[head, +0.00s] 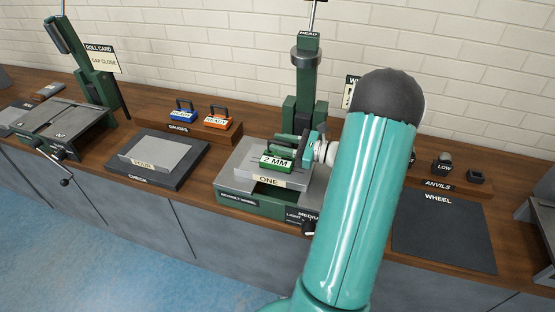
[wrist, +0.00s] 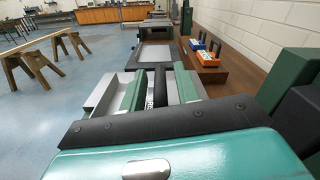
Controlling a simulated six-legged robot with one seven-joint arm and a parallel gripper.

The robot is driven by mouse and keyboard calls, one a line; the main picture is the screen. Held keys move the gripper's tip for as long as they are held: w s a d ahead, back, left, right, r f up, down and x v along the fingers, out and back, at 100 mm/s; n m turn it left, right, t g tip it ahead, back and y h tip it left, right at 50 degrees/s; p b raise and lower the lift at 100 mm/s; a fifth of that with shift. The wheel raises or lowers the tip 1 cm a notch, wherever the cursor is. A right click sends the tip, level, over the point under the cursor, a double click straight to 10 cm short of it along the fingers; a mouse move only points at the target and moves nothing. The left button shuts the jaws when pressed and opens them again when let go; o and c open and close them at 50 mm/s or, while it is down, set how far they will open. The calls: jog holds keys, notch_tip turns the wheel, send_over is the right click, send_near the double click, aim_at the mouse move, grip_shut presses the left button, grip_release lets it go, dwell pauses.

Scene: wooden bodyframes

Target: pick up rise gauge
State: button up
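A green gauge block (head: 277,161) with a black handle and a white "2 MM" label sits on the grey plate marked "ONE" (head: 250,179). My gripper (head: 307,146) is at the right of this block, partly hidden by my arm. In the wrist view my gripper (wrist: 159,90) has its two green fingers apart, with the black handle (wrist: 160,88) between them and a narrow gap on each side. A blue gauge (head: 181,115) and an orange gauge (head: 218,121) stand on the rack marked "GAUGES" (head: 178,128); the wrist view shows both behind my gripper.
A green column (head: 305,85) rises just behind the plate. A dark "CHECK" mat (head: 190,167) lies left, and a "ROLL CARD" machine (head: 65,125) stands farther left. At right are the "ANVILS" rack (head: 437,184) and a clear black "WHEEL" mat (head: 440,235).

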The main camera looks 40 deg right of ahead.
grip_shut()
